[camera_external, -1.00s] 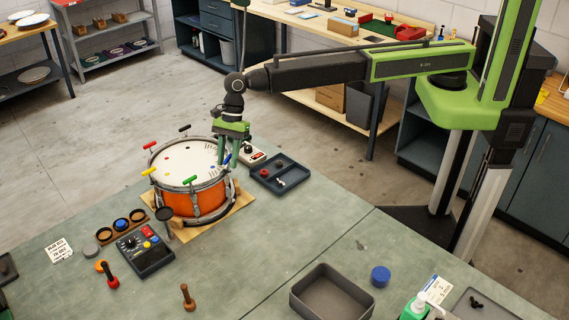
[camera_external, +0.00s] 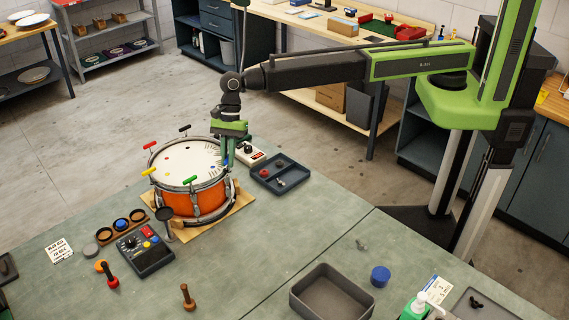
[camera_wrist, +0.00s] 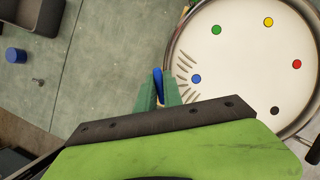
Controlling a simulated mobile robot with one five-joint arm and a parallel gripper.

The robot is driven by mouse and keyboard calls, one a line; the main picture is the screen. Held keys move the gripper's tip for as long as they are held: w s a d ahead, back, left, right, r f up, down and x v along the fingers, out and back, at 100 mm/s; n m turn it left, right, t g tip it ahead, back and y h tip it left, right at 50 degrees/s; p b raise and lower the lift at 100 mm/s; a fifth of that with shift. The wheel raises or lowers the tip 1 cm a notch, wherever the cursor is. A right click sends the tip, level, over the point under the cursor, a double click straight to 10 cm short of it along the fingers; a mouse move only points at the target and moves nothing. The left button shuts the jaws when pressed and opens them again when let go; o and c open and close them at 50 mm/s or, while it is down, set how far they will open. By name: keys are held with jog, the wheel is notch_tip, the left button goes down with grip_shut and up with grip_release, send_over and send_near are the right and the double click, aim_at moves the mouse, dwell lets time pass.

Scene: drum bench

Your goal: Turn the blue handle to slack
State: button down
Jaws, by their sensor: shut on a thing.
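The orange drum (camera_external: 195,202) with a white head stands on a wooden board on the bench. Coloured handles sit around its rim: red, black, yellow and green. The blue handle (camera_wrist: 158,84) is at the rim on the side nearest my arm, beside the blue dot (camera_wrist: 196,79) and a fan of dark tick marks on the head. My gripper (camera_wrist: 158,97) points down over it, its green fingers shut on the blue handle. In the external view my gripper (camera_external: 228,162) hides most of that handle.
A dark divided tray (camera_external: 280,174) and a small meter box (camera_external: 250,155) stand close right of the drum. A control box (camera_external: 145,250) and a row of round cups (camera_external: 121,226) are in front left.

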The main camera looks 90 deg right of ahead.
jog(key=n+g, duration=0.1)
jog(key=n, duration=0.3)
jog(key=shift+w+g, duration=0.1)
jog(key=shift+g, duration=0.2)
jog(key=shift+n+g, duration=0.5)
jog(key=shift+n, duration=0.9)
jog(key=c, duration=1.5)
grip_release()
